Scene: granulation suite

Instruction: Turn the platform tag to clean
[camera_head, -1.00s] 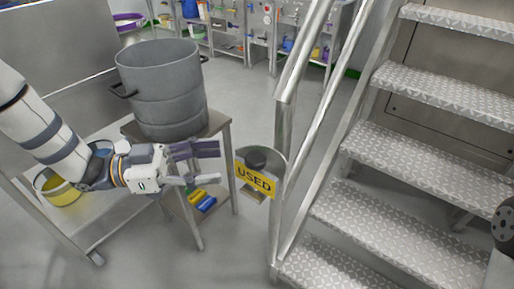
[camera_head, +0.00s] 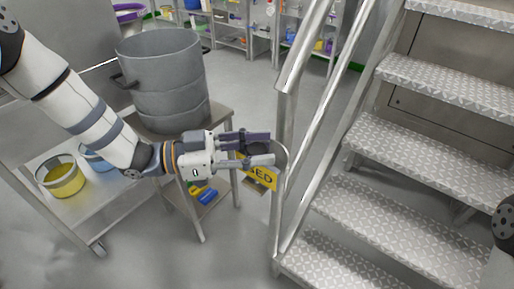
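The platform tag (camera_head: 264,178) is a yellow plate with black lettering, hanging at the stair railing's left post. Only the letters "ED" show clearly; my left gripper's fingers cover its upper left part. My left gripper (camera_head: 270,148) reaches in from the left with its fingers apart. Its fingertips overlap the tag's top and the grey rounded holder (camera_head: 280,153) behind it. I cannot tell whether they touch the tag. My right gripper is not in view; only a piece of my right arm shows at the right edge.
Metal stairs (camera_head: 410,205) with a tubular railing (camera_head: 304,45) fill the right. A large grey pot (camera_head: 160,75) stands on a small metal table (camera_head: 222,124) behind my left arm. A cart (camera_head: 100,222) with a yellow bucket (camera_head: 62,178) stands at the left.

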